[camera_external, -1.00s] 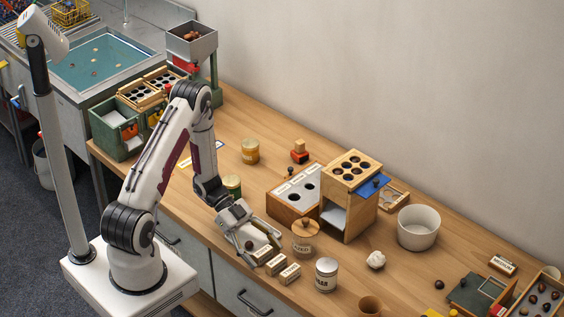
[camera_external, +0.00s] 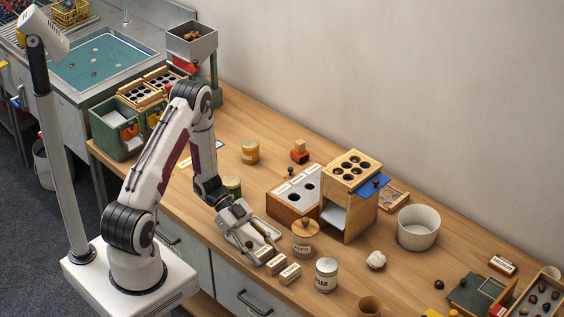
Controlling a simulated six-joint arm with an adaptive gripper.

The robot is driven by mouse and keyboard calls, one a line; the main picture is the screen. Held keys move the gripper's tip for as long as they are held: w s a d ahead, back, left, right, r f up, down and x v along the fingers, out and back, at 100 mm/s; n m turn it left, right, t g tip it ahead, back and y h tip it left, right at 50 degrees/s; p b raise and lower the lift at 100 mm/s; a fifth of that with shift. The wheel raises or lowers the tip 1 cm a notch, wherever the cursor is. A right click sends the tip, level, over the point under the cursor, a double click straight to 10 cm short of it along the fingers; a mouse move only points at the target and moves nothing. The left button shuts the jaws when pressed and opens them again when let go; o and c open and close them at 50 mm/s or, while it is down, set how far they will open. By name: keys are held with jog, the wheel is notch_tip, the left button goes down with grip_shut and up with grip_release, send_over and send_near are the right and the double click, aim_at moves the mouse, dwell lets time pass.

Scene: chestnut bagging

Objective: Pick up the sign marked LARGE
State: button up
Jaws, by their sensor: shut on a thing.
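Small wooden signs with pale labels stand in a short row near the table's front edge. My gripper (camera_external: 267,247) is low over the table and shut on the leftmost sign (camera_external: 264,255), which is partly hidden by the fingers. Its label cannot be read at this size, so I cannot tell whether it is marked LARGE. The middle sign (camera_external: 276,264) and the right sign (camera_external: 290,273) stand just to its right, apart from the gripper. I cannot tell whether the held sign still touches the table.
A lidded wooden jar (camera_external: 305,238) stands close right of my gripper, and a white tin (camera_external: 326,275) right of the signs. A green jar (camera_external: 232,186) is behind the wrist. A wooden box with holes (camera_external: 293,196) and a white bowl (camera_external: 418,229) stand farther back.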

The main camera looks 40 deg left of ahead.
aim_at(263, 251)
jog(key=shift+r, duration=0.15)
jog(key=shift+r, duration=4.8)
